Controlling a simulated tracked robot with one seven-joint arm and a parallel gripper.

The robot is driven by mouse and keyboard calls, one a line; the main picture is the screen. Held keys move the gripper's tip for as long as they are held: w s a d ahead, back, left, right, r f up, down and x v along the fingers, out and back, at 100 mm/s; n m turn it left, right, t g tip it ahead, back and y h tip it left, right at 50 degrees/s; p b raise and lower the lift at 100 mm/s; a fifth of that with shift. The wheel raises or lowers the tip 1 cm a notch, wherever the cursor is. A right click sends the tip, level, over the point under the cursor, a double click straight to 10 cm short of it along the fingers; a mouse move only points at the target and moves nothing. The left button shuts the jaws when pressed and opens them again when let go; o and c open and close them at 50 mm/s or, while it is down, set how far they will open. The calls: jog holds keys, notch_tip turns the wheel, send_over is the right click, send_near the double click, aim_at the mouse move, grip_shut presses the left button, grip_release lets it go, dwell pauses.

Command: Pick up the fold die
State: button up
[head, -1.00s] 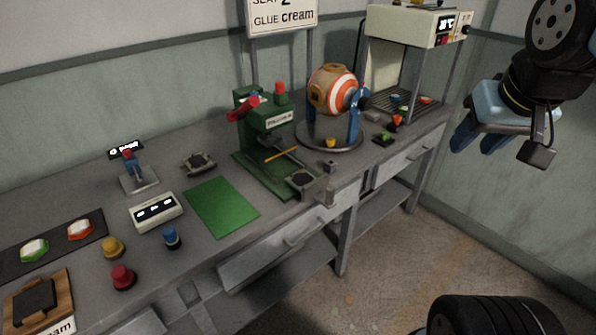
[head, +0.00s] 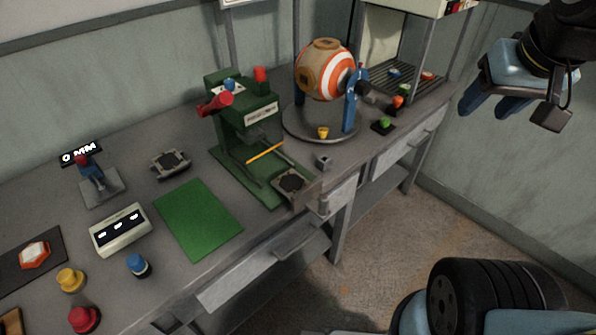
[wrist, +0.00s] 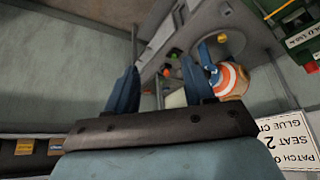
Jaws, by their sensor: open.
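Two dark square dies with metal frames show in the head view. One die (head: 171,163) lies loose on the bench, left of the green press (head: 245,130). The other die (head: 290,182) sits at the front end of the press's slide. No readable marking tells which is the fold die. My gripper (head: 474,111) is open and empty at the upper right, raised in front of the wall and well apart from both dies. Its two blue fingers (wrist: 160,68) also show spread in the wrist view, with the bench beyond them.
A striped ball (head: 325,70) stands on a round base right of the press. A green mat (head: 198,219), a counter box (head: 120,230), a small gauge stand (head: 95,185) and coloured knobs occupy the left bench. The floor (head: 400,235) before the bench is clear.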

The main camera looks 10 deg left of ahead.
jog(key=shift+o, duration=0.7)
jog(key=shift+w+a, duration=0.25)
jog(key=shift+w, duration=0.05)
jog(key=o, duration=0.6)
jog(key=w+a+n, duration=0.1)
jog(key=w+a, duration=0.1)
jog(key=w+a+f+n+g, duration=0.1)
jog(key=w+a, duration=0.1)
jog(key=w+a+f, duration=0.1)
jog(key=w+a, duration=0.1)
jog(key=shift+a+f+n+g+y, duration=0.25)
jog(key=shift+a+n+g+y, duration=0.05)
jog(key=shift+a+n, duration=0.1)
jog(key=shift+o, duration=0.5)
jog(key=w+a+f+n+g, duration=0.1)
jog(key=w+a+f+n, duration=0.1)
jog(key=a, duration=0.4)
jog(key=shift+w+a+f, duration=0.3)
jog(key=shift+w+f, duration=0.4)
jog(key=shift+w, duration=0.1)
jog(key=n+g, duration=0.3)
jog(key=n, duration=0.2)
send_near(292, 183)
jog(key=f, duration=0.9)
jog(key=shift+a, duration=0.3)
